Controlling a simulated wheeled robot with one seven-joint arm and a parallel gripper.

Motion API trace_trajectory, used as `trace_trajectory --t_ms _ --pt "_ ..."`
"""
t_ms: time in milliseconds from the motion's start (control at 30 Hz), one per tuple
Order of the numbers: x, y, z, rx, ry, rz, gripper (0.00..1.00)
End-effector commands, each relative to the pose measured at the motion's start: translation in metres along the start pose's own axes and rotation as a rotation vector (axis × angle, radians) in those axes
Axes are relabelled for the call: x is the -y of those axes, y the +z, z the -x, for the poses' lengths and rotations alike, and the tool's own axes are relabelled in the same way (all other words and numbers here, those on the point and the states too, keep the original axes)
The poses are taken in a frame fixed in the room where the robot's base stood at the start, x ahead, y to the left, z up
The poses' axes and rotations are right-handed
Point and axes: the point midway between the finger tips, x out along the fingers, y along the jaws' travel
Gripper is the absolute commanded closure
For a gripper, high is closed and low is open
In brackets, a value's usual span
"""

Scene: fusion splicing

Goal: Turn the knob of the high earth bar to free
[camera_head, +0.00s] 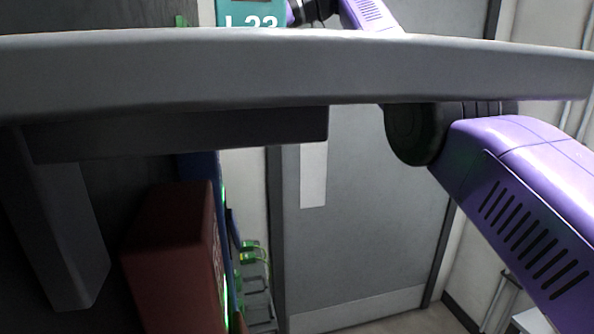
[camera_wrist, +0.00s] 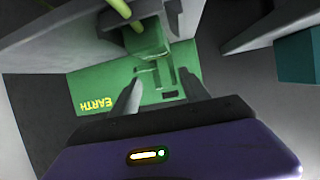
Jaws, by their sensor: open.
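In the wrist view, a green plate (camera_wrist: 105,85) bears the word EARTH, upside down, on a grey surface. A green block-shaped fitting (camera_wrist: 150,45) stands out from it at the upper middle; I cannot tell for sure whether this is the knob or what position it is set to. My gripper (camera_wrist: 160,78) is open, its two grey fingers apart, one on each side below the fitting. Nothing shows held between them. I cannot tell whether the fingers touch anything. In the head view, the fingers and the earth plate are not visible.
A yellow-green cable (camera_wrist: 121,10) runs above the fitting. A grey slab (camera_wrist: 85,45) juts in at upper left, and a teal block (camera_wrist: 298,60) at right. In the head view, a long grey beam (camera_head: 300,70) crosses near the camera, with a red box (camera_head: 170,260) below and a grey door (camera_head: 370,210) behind.

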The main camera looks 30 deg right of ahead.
Motion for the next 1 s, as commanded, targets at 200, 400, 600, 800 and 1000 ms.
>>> trace_trajectory --t_ms 200,400,600,800,1000 --pt "0.001 0.001 0.0 0.001 0.044 -0.015 0.46" --pt "0.006 0.001 -0.002 0.002 0.087 -0.034 0.46" --pt "0.01 0.002 -0.003 0.003 0.153 -0.061 0.46" --pt "0.013 0.002 -0.004 0.003 0.243 -0.099 0.46" --pt "0.019 0.003 0.009 -0.004 0.311 -0.129 0.46"
